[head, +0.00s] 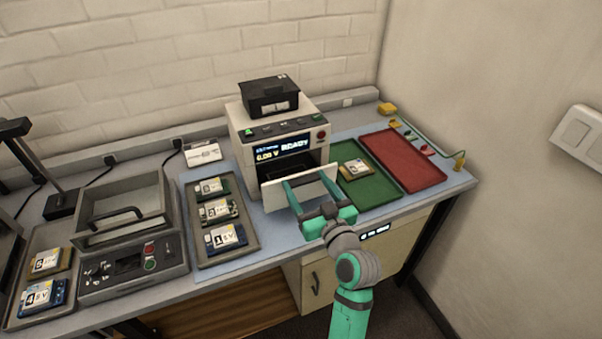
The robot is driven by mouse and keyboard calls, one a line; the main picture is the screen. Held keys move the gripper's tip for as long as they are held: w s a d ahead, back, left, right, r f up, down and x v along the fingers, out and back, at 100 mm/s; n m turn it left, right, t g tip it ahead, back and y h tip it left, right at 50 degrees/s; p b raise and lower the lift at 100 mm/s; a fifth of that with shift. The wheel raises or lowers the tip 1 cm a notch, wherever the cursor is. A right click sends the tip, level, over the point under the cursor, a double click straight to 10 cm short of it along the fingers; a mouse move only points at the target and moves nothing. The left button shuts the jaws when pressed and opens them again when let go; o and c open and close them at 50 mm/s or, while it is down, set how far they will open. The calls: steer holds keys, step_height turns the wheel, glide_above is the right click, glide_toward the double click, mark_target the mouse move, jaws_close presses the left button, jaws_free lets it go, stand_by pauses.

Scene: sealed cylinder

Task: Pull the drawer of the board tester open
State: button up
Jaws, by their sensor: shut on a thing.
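The board tester (245,141) is a cream box with a lit screen reading READY (283,151), standing on the bench against the wall. Its drawer has a pale front panel (273,194), which stands out a little from the body, with a dark opening behind and above it. My gripper (307,179), teal and grey, reaches in from the front right with its two fingers at this panel. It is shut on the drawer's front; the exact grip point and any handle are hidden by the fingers.
A black printer-like device (269,96) sits on top of the tester. A tray (228,249) with several labelled boards is left of it; a green tray (372,188) with one board and a red tray (407,160) are right. Bench space before the drawer is clear.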

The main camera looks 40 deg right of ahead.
steer(key=v, duration=0.4)
steer(key=shift+d+f, duration=0.1)
steer(key=shift+s, duration=0.25)
steer(key=shift+w+a, duration=0.1)
steer(key=shift+a, duration=0.15)
steer(key=o, duration=1.5)
steer(key=shift+d, duration=0.1)
steer(key=shift+s, duration=0.25)
steer(key=v, duration=1)
steer(key=shift+s, duration=0.3)
